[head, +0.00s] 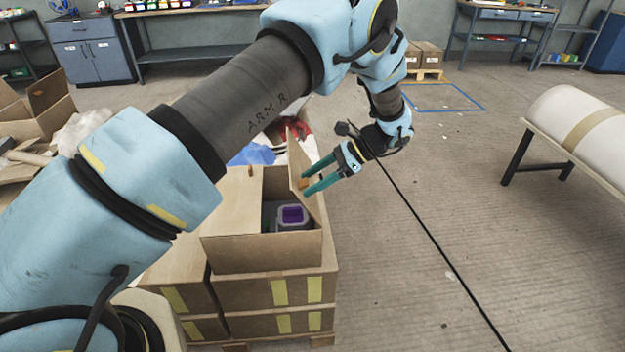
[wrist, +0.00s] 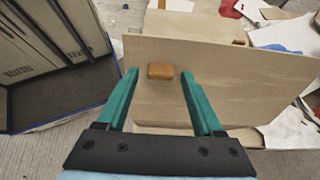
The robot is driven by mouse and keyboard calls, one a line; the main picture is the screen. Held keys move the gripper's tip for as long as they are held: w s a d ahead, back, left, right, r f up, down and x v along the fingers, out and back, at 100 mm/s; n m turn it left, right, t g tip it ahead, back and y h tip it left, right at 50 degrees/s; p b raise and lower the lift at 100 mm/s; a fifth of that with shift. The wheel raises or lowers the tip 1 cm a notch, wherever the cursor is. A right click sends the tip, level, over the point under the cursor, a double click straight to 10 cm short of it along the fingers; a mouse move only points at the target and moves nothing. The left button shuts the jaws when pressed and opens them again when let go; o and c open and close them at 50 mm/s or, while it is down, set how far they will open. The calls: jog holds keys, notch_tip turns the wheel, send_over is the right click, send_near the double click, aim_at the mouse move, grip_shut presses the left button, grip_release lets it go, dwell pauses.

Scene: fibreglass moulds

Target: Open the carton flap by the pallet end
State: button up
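The open carton (head: 262,252) sits on top of a stack of cartons. Its left flap (head: 232,203) lies flat over the opening. Its right flap (head: 301,170) stands up at a steep tilt and bears a small orange-brown tab, which shows in the wrist view (wrist: 160,71). A grey container with a purple inside (head: 292,215) shows through the opening. My gripper (head: 304,180) is at the right flap, its teal fingers spread. In the wrist view the fingertips (wrist: 160,74) stand on either side of the tab with gaps; I cannot tell whether they touch the flap.
The carton stack (head: 268,308) rests on a wooden pallet (head: 320,341). A white roll on a bench (head: 580,120) stands at right. Another open carton (head: 38,115) is at left. A black cable (head: 430,232) hangs across the view from the wrist. Floor right of the stack is clear.

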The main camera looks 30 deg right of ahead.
jog(key=b+v, duration=0.3)
jog(key=v, duration=0.7)
jog(key=shift+d+r, duration=0.25)
jog(key=shift+d, duration=0.05)
jog(key=shift+s, duration=0.1)
jog(key=w+a+r+n+g+h, duration=0.25)
jog(key=w+a+n, duration=0.3)
jog(key=a, duration=0.65)
jog(key=w+a+r+n+g+h, duration=0.1)
jog(key=w+a+n+g+h, duration=0.25)
jog(key=w+a, duration=0.6)
jog(key=s+a+n+t+h, duration=0.1)
jog(key=s+a+n, duration=0.2)
jog(key=a, duration=0.5)
jog(key=s+a+r+n+t+h, duration=0.1)
jog(key=s+a+n, duration=0.3)
jog(key=a, duration=0.5)
jog(key=s+a+n+t+h, duration=0.1)
jog(key=s+a+n+h, duration=0.1)
jog(key=s+a+n, duration=0.2)
jog(key=a+n, duration=0.2)
jog(key=a, duration=0.2)
jog(key=shift+a+r, duration=0.25)
jog(key=shift+r, duration=0.1)
jog(key=shift+s, duration=0.1)
